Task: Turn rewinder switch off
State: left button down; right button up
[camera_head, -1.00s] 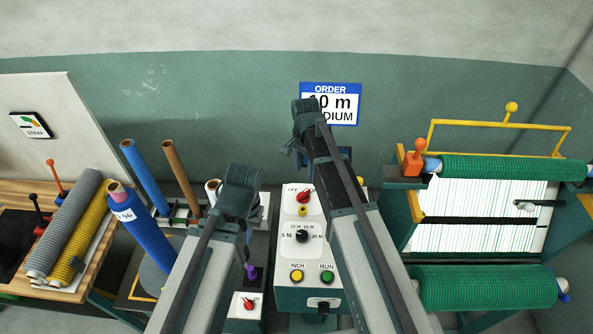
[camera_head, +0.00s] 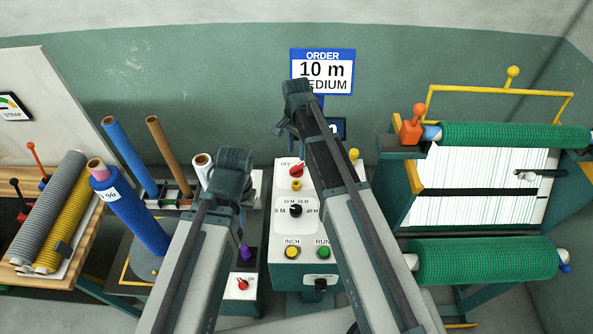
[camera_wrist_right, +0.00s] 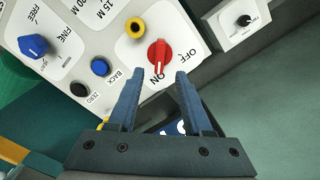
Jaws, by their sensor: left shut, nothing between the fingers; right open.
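The rewinder control box (camera_head: 279,211) stands in the middle of the head view, with a red rotary switch (camera_head: 296,170) near its top. In the right wrist view the red switch (camera_wrist_right: 158,55) lies just beyond the fingertips, its long handle roughly in line with the ON label; the OFF label is beside it, to the right. My right gripper (camera_wrist_right: 159,77) is open, its two blue fingers apart and nothing between them. My left gripper (camera_head: 242,222) is shut and empty, left of the box; its fingers are mostly hidden in the head view.
A yellow button (camera_wrist_right: 135,27) sits close beside the switch, with a blue button (camera_wrist_right: 100,66) farther left. A purple knob (camera_head: 246,253) and another red switch (camera_head: 242,284) are low between the arms. A green net roll (camera_head: 484,260) is right; a blue roll (camera_head: 130,215) is left.

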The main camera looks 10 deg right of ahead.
aim_at(296, 166)
notch_tip(296, 166, down, 8)
jog(key=b, duration=0.6)
jog(key=shift+r, duration=0.25)
jog(key=shift+c, duration=0.3)
grip_shut()
